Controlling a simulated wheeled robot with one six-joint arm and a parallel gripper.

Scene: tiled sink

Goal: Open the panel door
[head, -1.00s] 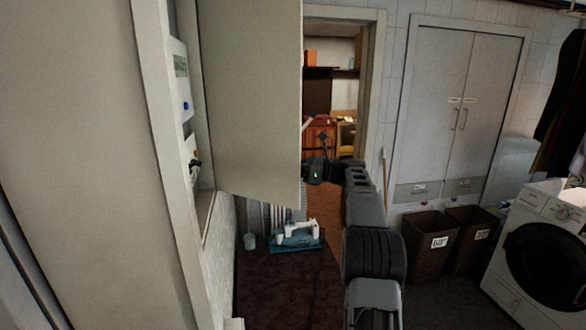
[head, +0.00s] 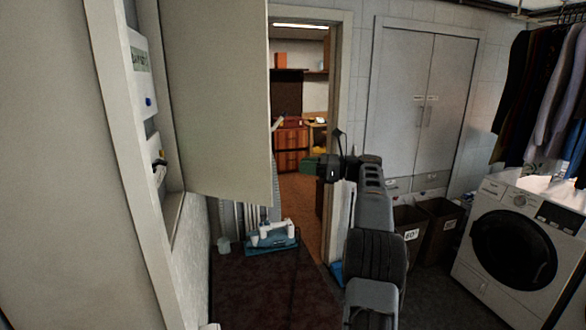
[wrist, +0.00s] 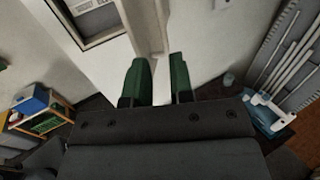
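The panel door (head: 215,95) is a flat beige-grey leaf at the upper left of the head view. It stands swung out from the wall, with the recess beside it exposed. A white meter box (head: 142,72) shows in the recess, and also at the top left of the wrist view (wrist: 85,6). My gripper (head: 306,165) is to the right of the door's free lower corner in the head view, apart from it in the picture. In the wrist view its two green fingers (wrist: 159,80) are spread, with nothing seen held between them.
A blue-and-white appliance (head: 272,236) and a small cup (head: 223,245) are on the floor below the door. A doorway is behind my gripper. Grey closet doors (head: 425,105), bins (head: 437,228) and a washing machine (head: 513,245) line the right side.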

